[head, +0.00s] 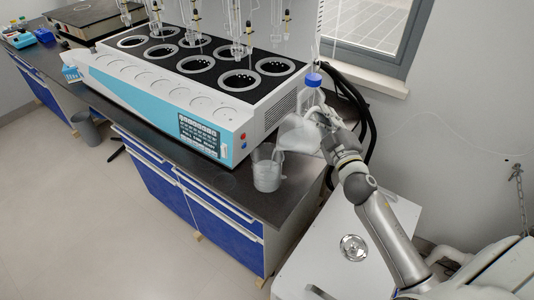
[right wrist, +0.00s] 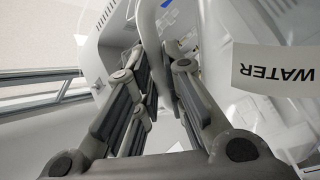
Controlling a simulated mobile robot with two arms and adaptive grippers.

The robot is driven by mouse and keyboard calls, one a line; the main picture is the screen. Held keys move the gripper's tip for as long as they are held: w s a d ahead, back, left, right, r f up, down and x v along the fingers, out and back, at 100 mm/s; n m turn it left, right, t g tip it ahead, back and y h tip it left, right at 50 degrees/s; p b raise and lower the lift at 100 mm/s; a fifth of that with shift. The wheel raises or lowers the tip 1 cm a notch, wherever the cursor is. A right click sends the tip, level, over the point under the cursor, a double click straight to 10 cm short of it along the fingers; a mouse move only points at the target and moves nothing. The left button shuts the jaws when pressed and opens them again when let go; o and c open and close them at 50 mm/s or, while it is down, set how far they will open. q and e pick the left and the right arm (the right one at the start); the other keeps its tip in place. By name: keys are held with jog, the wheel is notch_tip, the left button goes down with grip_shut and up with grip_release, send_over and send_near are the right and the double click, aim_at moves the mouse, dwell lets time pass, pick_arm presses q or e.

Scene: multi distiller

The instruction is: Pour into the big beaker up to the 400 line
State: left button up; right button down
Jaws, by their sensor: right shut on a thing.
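The big beaker (head: 267,175) stands upright on the dark bench top, near its right front corner. It looks greyish and clear, and its marks are too small to read. My right gripper (head: 322,122) is shut on a whitish container (head: 298,135), which is tilted left with its spout close above the beaker's rim. In the right wrist view the fingers (right wrist: 158,65) close around the container's handle, and a label on the container reads WATER (right wrist: 275,68). I cannot tell the liquid level in either vessel. My left gripper is not in view.
A large blue and white distiller (head: 205,131) with glassware stands just left of and behind the beaker. A blue-capped bottle (head: 313,81) stands behind the held container. Black hoses (head: 362,110) run behind my right gripper. The bench's front edge is close to the beaker.

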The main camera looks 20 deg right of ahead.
jog(key=shift+a+r+n, duration=0.3)
jog(key=shift+r+n, duration=0.1)
jog(key=shift+r, duration=0.15)
dwell(1.7)
